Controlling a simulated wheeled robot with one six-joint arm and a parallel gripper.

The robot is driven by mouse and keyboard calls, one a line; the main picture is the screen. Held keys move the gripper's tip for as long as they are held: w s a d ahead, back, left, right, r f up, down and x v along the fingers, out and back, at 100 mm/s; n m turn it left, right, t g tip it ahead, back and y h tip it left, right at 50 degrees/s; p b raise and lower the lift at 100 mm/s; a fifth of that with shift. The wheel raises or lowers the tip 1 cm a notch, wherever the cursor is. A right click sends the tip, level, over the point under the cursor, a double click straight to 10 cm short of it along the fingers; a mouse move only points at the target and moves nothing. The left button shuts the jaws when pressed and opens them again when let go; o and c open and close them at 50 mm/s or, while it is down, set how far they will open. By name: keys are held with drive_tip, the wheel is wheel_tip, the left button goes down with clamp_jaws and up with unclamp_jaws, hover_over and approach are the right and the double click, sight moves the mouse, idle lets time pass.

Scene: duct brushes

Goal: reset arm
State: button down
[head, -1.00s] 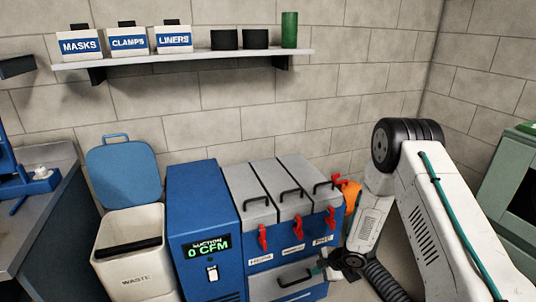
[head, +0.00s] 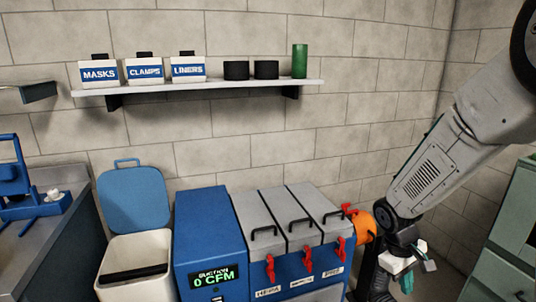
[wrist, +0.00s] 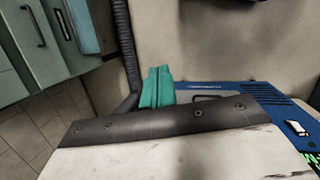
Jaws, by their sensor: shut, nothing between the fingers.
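My gripper (head: 407,282) hangs at the lower right in the head view, right of the blue filter cabinet (head: 315,278), with teal fingers pointing down. In the wrist view its teal fingers (wrist: 156,87) are pressed together with nothing between them. My white arm comes in from the upper right and bends down to the gripper. The gripper appears apart from the cabinet, though the exact gap is hard to judge.
A blue suction unit (head: 209,240) reads 0 CFM beside the cabinet. An open waste bin (head: 137,278) stands left of it. A shelf (head: 205,88) holds labelled boxes. Green cabinets (head: 506,240) stand at the right, and an orange hose part (head: 366,225) is behind my arm.

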drive_tip(key=s+a+r+m+t+y, duration=0.1)
drive_tip(key=s+a+r+m, duration=0.1)
drive_tip(key=s+r, duration=0.8)
drive_tip(key=s+a+r+m+t+y, duration=0.1)
drive_tip(key=s+a+r, duration=0.4)
drive_tip(key=s+r, duration=0.6)
drive_tip(key=shift+s+a+m+t+y, duration=0.2)
drive_tip(key=shift+m+t+y, duration=0.2)
drive_tip(key=shift+m+y, duration=0.3)
drive_tip(key=shift+r, duration=0.1)
